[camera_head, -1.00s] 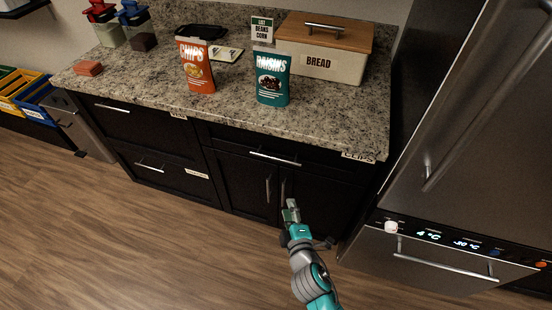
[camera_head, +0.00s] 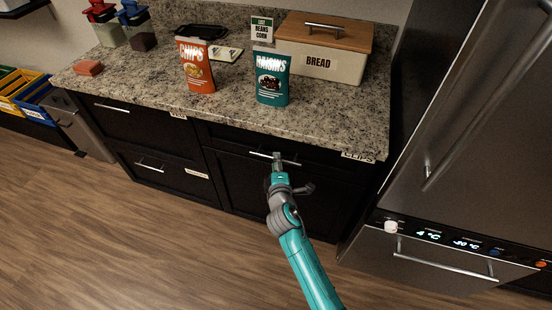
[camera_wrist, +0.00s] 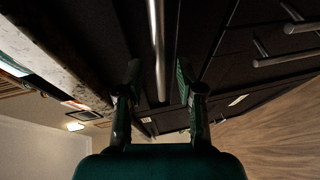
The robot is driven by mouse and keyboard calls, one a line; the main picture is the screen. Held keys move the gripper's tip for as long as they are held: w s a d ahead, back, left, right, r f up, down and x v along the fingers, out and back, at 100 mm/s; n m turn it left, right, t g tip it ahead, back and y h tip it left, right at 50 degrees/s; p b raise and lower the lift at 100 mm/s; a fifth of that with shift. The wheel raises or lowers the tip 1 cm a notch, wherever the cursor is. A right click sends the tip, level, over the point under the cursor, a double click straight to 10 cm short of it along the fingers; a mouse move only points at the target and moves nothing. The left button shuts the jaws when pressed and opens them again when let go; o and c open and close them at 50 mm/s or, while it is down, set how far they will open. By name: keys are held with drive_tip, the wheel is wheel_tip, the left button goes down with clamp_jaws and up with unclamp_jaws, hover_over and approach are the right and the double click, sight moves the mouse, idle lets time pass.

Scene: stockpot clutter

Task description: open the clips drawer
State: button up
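The clips drawer (camera_head: 325,157) is a black drawer front under the counter edge, with a CLIPS label (camera_head: 358,156) at its upper right. Its horizontal bar handle (camera_head: 262,155) is silver. My gripper (camera_head: 277,157) is at the middle of this handle and hides part of it. In the wrist view my gripper (camera_wrist: 159,75) is open, with the handle bar (camera_wrist: 157,45) running between its two fingers. A gap shows on each side of the bar. The drawer looks shut.
A granite counter (camera_head: 140,89) above holds a chips bag (camera_head: 197,66), a raisins bag (camera_head: 272,79) and a bread box (camera_head: 320,62). Cabinet doors (camera_head: 240,187) lie below the drawer. A steel fridge (camera_head: 460,150) stands to the right. The wooden floor in front is clear.

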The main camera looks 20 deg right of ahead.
drive_tip(key=shift+x, duration=1.2)
clamp_jaws()
